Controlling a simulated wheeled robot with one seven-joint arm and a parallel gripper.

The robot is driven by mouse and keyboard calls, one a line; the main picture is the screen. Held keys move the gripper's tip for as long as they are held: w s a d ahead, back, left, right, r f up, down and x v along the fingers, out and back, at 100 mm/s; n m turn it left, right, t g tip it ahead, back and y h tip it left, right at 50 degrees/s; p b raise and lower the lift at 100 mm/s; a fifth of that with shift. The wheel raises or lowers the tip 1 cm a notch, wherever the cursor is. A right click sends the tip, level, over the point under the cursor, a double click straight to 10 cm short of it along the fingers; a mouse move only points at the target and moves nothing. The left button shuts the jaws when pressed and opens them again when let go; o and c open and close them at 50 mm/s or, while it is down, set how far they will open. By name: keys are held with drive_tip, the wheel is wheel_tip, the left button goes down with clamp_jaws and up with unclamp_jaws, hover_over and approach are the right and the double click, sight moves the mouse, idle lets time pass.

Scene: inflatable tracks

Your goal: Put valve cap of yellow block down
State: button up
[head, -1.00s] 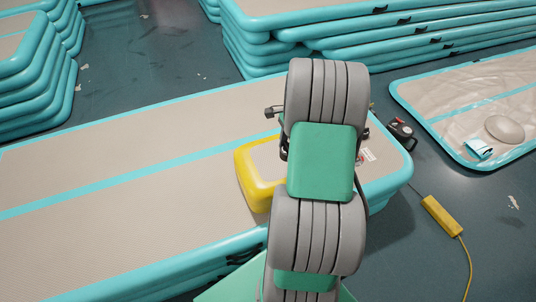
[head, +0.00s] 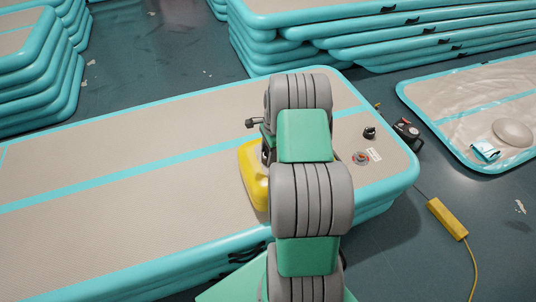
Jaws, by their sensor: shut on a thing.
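The yellow block (head: 252,178) sits on the beige and teal inflatable track (head: 120,165), left of my arm; its right part is hidden behind the arm. My gripper (head: 266,148) is at the far end of the arm, above or beside the block's right side. Only dark bits of it show past the arm's left edge. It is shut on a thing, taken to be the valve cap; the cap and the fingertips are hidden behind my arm.
A small black part (head: 369,132) and a round valve (head: 360,158) beside a white label are on the track's right end. A black pump-like device (head: 407,131) stands off its edge. A yellow power strip (head: 447,219) lies on the floor. The track's left part is clear.

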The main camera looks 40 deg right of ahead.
drive_tip(key=shift+r, duration=0.1)
drive_tip(key=shift+f, duration=0.2)
drive_tip(key=o, duration=1.3)
drive_tip(key=shift+r, duration=0.1)
wheel_tip(320, 180, up, 12)
drive_tip(key=d+p, duration=0.1)
drive_tip(key=s+a+r+n, duration=0.3)
drive_tip(key=a+r+n, duration=0.55)
drive_tip(key=a, duration=0.35)
drive_tip(key=s+a+n, duration=0.4)
drive_tip(key=s+a+r+n+t+h, duration=0.1)
drive_tip(key=s+a+n, duration=0.3)
drive_tip(key=s+a, duration=0.1)
drive_tip(key=s+a+r+n, duration=0.1)
drive_tip(key=s+a+n, duration=0.3)
drive_tip(key=s, duration=0.1)
drive_tip(key=shift+s+a+r+n+t, duration=0.1)
drive_tip(key=shift+s+a+n+t, duration=0.15)
drive_tip(key=shift+n+t, duration=0.15)
